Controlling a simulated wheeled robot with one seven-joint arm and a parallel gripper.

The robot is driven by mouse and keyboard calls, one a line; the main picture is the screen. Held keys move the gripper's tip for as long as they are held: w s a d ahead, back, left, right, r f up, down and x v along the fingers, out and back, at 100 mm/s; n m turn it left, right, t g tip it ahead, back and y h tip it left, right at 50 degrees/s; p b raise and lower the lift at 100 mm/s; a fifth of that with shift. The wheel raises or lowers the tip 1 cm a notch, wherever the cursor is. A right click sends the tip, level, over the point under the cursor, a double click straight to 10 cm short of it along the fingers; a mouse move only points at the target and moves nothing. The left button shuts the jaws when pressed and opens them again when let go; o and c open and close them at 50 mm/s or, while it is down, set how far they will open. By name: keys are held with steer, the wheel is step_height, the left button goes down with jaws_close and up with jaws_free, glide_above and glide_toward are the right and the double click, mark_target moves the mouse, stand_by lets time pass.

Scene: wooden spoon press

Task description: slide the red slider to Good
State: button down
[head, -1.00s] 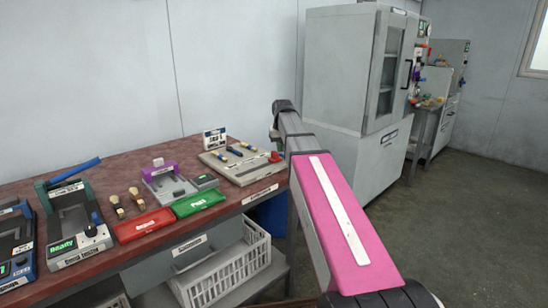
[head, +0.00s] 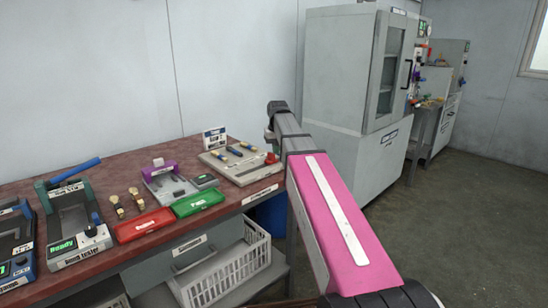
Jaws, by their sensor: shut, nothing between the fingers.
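A small red part (head: 271,158), likely the red slider, shows at the right end of a beige board (head: 248,178) on the bench. I cannot read the word Good anywhere. My gripper (head: 269,136) hangs from the far end of my arm, just above and behind the red part in the picture. It is shut and empty. Its fingertips are small and partly hidden by my arm, so I cannot tell whether they touch the red part.
Several blue-handled tools (head: 234,151) lie on the board, with a small sign (head: 214,138) behind. Green (head: 197,203) and red (head: 144,225) cases lie to the left, near testing devices (head: 74,222). A grey cabinet (head: 340,75) stands to the right.

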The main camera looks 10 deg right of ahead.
steer(key=shift+s+a, duration=1.3)
steer(key=shift+a, duration=0.6)
steer(key=shift+s+a, duration=1.25)
steer(key=shift+a, duration=0.7)
steer(key=shift+s+a, duration=1.3)
steer(key=shift+a, duration=0.6)
steer(key=shift+w+d, duration=0.4)
steer(key=shift+d, duration=0.15)
steer(key=shift+r, duration=0.1)
step_height(320, 180, up, 7)
steer(key=shift+s, duration=0.15)
